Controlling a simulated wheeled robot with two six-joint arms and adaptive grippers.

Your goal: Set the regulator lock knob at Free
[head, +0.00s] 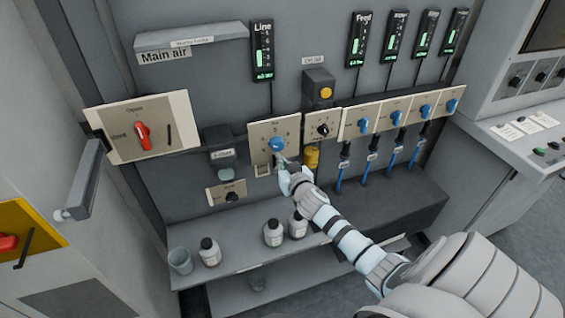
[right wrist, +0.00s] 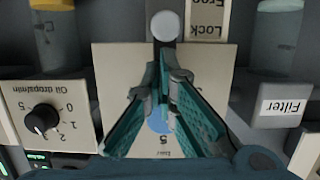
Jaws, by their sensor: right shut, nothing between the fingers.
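The regulator plate (head: 261,131) carries a blue knob (head: 277,144) on the grey wall. In the upside-down right wrist view, a pale round knob (right wrist: 165,26) sits on a dark strip at the plate's edge, beside a Free/Lock label (right wrist: 207,20). The knob is level with the word Lock; Free is nearer the picture's top edge. My right gripper (head: 283,162) is in front of the plate's lower part. In the right wrist view its fingers (right wrist: 166,72) are together and empty, pointing at the pale knob; contact cannot be told. They partly cover the blue knob (right wrist: 158,122). My left gripper is out of view.
Bottles (head: 273,232) stand on the shelf below. More blue-knob plates (head: 360,122) continue to the right.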

